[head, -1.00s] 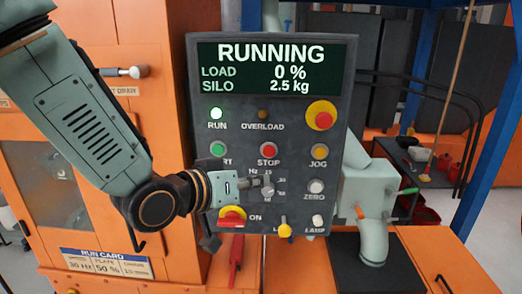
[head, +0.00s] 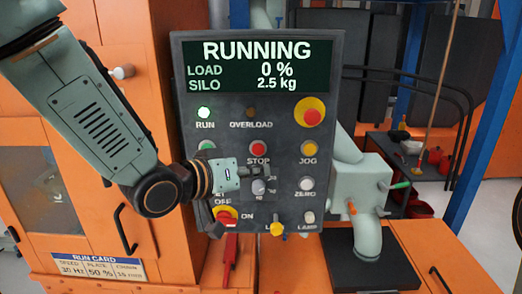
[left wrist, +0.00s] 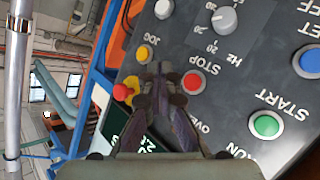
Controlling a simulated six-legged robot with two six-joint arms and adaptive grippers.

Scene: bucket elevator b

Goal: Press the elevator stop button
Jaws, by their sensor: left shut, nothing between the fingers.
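The red stop button (head: 260,148) sits in the middle of a dark control panel (head: 328,130), with the label STOP below it. My left gripper (head: 265,171) is shut and empty in front of the panel, just below the button in the head view, covering part of the knob there. In the left wrist view the shut fingertips (left wrist: 160,70) are beside the red stop button (left wrist: 193,82), on its side toward the JOG button. Contact with the panel cannot be told. The display (head: 258,66) reads RUNNING, load 0 %, silo 2.5 kg.
Nearby are the green start button (head: 207,147), yellow JOG button (head: 309,148), ZERO button (head: 306,183) and a red mushroom button on yellow (head: 311,115). A speed knob (left wrist: 224,20) is close to STOP. The RUN lamp (head: 204,113) is lit. An orange cabinet stands left.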

